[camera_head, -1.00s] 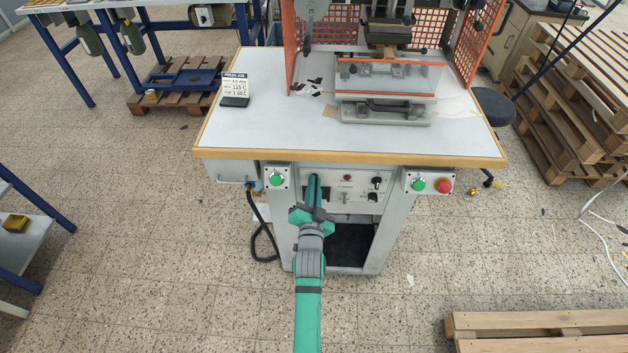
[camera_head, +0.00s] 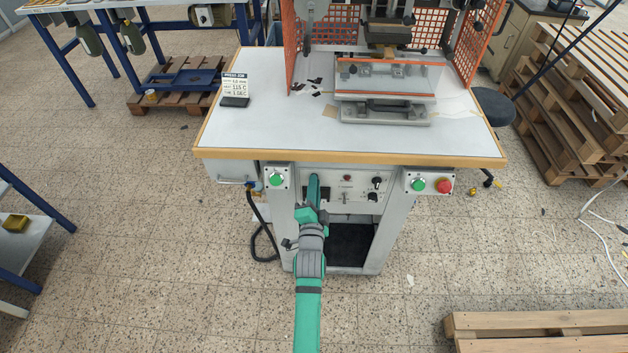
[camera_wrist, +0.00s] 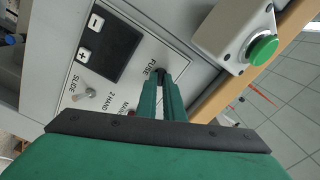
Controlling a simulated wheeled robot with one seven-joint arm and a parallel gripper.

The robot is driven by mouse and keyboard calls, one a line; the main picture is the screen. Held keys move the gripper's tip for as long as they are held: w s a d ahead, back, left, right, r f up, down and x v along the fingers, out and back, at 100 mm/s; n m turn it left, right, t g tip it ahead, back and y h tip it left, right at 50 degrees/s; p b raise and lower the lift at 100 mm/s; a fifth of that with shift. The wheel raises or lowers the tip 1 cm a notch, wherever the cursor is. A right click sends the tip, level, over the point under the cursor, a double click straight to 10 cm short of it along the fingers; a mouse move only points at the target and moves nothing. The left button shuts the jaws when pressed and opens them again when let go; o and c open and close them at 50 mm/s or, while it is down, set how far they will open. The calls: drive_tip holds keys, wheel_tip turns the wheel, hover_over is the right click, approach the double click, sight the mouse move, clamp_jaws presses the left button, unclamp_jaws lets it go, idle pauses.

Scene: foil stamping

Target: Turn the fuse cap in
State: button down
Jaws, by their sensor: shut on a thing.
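The dark fuse cap (camera_wrist: 160,73) shows by the FUSE label in the wrist view, at the tips of my gripper's two green fingers. My gripper (camera_wrist: 160,82) is shut on it, and the fingers hide most of the cap. In the head view my gripper (camera_head: 314,178) reaches the left part of the press's control panel (camera_head: 360,188). The cap itself is hidden there behind the fingers. I cannot tell how deep the cap sits.
A green button box (camera_head: 277,178) is left of the panel, and a box with green and red buttons (camera_head: 430,183) is right. The wrist view shows a toggle switch (camera_wrist: 84,91) and a black display (camera_wrist: 103,47) close by. The wooden table edge (camera_head: 350,157) overhangs the panel.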

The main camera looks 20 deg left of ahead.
drive_tip(key=shift+f+m, duration=0.1)
drive_tip(key=shift+m, duration=0.6)
drive_tip(key=shift+m, duration=0.9)
drive_tip(key=c, duration=2.3)
unclamp_jaws()
drive_tip(key=shift+m, duration=0.4)
drive_tip(key=o, duration=0.5)
drive_tip(key=shift+o, duration=0.2)
drive_tip(key=v, duration=1)
